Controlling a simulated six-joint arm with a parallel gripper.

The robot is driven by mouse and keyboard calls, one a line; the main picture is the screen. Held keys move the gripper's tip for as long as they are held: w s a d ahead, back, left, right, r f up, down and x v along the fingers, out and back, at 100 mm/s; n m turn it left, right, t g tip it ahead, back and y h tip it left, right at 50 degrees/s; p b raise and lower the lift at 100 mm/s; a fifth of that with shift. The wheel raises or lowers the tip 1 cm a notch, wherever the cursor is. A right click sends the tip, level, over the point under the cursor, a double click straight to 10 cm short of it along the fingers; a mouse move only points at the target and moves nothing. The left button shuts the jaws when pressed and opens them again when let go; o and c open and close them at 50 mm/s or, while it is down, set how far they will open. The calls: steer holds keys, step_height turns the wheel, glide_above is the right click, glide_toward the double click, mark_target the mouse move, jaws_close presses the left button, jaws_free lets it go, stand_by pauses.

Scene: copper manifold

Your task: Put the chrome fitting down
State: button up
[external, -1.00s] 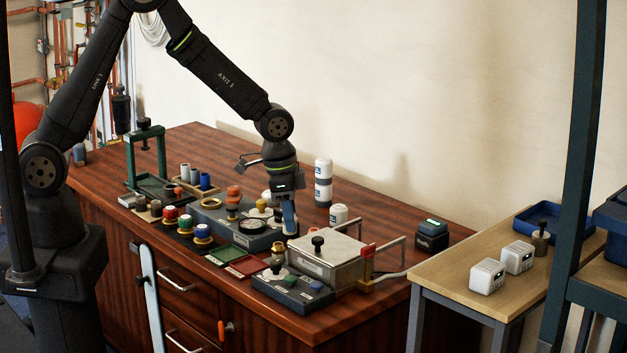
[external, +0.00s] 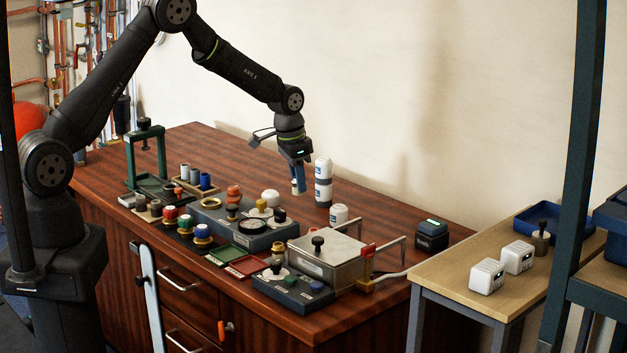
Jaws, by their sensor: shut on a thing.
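My gripper (external: 299,187) hangs in the air above the back of the bench, just left of the stacked white bottles. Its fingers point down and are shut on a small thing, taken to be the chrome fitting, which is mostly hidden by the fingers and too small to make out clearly. Below it is the grey fixture block (external: 214,225) with a black ring, a yellow-topped part and a black knob on it. The gripper is clear of the block and of the bench top.
Stacked white bottles (external: 323,182) stand close to the gripper's right. Green (external: 234,254) and red (external: 247,266) trays lie at the front edge.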

steer(key=w+f, duration=0.1)
steer(key=w, duration=0.1)
steer(key=w+a+f, duration=0.1)
steer(key=w+f, duration=0.1)
steer(key=w+a+f, duration=0.1)
steer(key=w, duration=0.2)
steer(key=shift+f, duration=2.2)
steer(key=shift+f, duration=0.15)
steer(key=o, duration=1)
steer(key=r, duration=0.4)
steer(key=a+r, duration=0.1)
steer(key=r, duration=0.7)
steer(key=shift+s+a+r, duration=0.1)
steer(key=shift+s+a, duration=0.2)
